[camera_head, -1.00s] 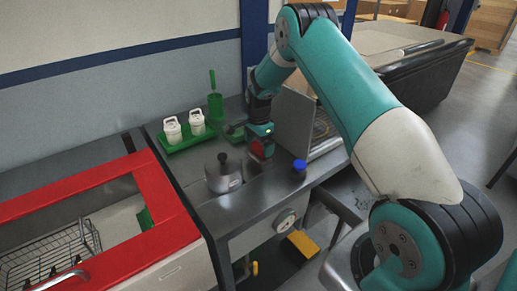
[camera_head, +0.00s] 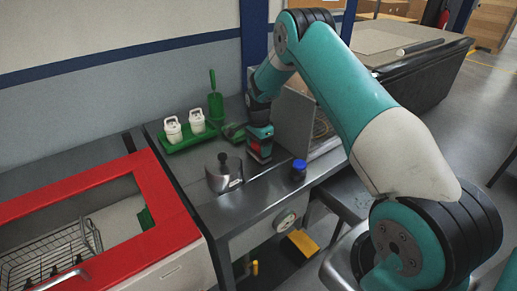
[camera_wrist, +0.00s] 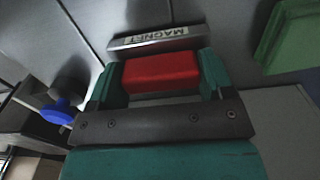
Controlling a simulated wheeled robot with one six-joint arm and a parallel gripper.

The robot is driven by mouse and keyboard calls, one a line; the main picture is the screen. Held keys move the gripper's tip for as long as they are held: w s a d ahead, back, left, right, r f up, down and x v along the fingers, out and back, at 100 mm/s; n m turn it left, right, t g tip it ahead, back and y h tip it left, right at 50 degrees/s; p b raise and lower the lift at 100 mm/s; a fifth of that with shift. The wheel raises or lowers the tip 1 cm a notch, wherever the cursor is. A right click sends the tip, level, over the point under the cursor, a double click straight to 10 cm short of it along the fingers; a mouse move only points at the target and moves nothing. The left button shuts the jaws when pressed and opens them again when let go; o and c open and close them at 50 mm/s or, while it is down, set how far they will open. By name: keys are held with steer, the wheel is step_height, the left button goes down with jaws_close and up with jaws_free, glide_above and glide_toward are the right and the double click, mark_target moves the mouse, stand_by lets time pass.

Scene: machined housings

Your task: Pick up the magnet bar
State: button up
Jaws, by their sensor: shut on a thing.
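The magnet bar has a red handle block (camera_wrist: 161,72) and a grey metal bar (camera_wrist: 155,40) with a white label reading MAGNET. My gripper (camera_wrist: 162,80) is shut on the red handle, one teal finger on each side of it. In the head view my gripper (camera_head: 260,136) is over the grey bench, with the red of the magnet bar (camera_head: 264,150) between its fingers. The fingers hide part of the handle. I cannot tell whether the bar's underside touches the bench.
Behind are a green tray (camera_head: 186,142) with white jars and a green holder (camera_head: 215,104). A grey panel (camera_head: 292,122) stands close on the right.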

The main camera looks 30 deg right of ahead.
step_height(320, 180, up, 20)
steer(key=b, duration=0.4)
steer(key=shift+f, duration=0.15)
